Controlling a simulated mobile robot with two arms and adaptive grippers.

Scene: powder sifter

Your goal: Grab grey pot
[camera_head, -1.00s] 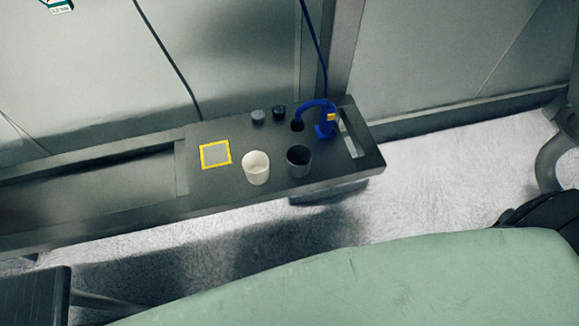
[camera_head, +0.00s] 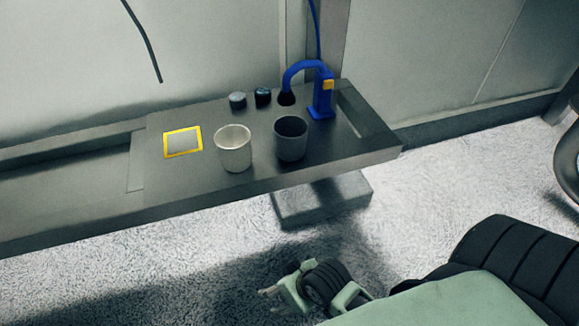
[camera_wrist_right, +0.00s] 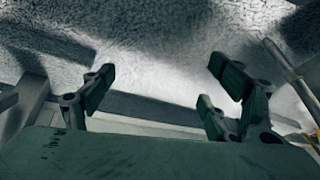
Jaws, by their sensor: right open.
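The grey pot (camera_head: 291,147) is a dark grey open cup, upright near the front edge of the dark bench, right of a white pot (camera_head: 233,156). My right gripper (camera_head: 273,294) is at the bottom of the head view, in front of and below the bench edge, well apart from the grey pot. In the right wrist view its green fingers (camera_wrist_right: 160,75) are spread open with nothing between them. No pot shows in that view. My left gripper is not in view.
The bench (camera_head: 90,215) also bears a blue curved device (camera_head: 322,95) behind the grey pot, two small dark knobs (camera_head: 237,101), and a yellow-framed square (camera_head: 183,142) at left. A wall closes the back. Pale floor (camera_head: 440,185) lies open in front.

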